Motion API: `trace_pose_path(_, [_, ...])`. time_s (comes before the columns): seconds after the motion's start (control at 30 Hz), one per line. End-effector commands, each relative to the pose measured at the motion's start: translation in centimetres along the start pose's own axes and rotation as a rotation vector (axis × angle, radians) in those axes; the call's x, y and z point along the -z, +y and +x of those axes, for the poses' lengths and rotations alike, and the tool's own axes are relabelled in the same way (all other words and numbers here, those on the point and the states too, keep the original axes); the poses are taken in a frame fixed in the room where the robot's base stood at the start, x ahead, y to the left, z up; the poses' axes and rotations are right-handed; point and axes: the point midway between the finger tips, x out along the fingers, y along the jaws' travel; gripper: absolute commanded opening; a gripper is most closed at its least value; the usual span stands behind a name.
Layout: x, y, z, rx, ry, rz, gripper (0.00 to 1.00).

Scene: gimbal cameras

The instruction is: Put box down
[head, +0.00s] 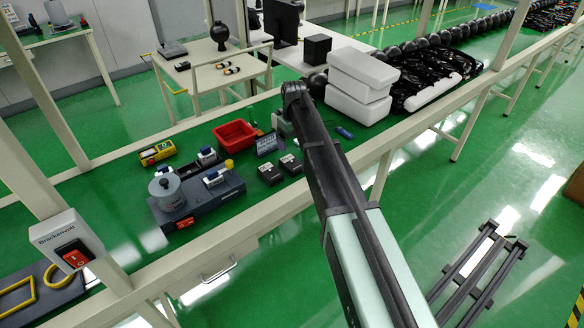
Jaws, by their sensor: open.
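A black box (316,49) stands on the white table behind the bench. A red open box (235,135) sits on the bench left of my arm. I cannot tell which box the task means. My arm reaches up from the bottom of the picture to a joint above the bench. My gripper cannot be made out; the arm hides what lies beyond that joint. No box is seen held.
A dark grey device (200,198) with a cylinder stands at the bench's front left. Two small black blocks (270,174) and a yellow meter (157,152) lie nearby. Black wrapped items (440,75) crowd the bench to the right. A pale rail (400,140) runs along the front.

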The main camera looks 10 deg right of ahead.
Motion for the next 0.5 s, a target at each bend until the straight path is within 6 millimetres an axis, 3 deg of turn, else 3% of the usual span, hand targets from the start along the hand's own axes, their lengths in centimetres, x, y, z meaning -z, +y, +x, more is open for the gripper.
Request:
trace_pose_path(0.13, [-0.4,-0.2,0.9,0.000,0.000,-0.003,0.92])
trace_pose_path(0.37, [-0.4,-0.2,5.7,0.000,0.000,-0.001,0.92])
trace_pose_path(0.5, [-0.5,-0.2,5.9,0.000,0.000,-0.001,0.92])
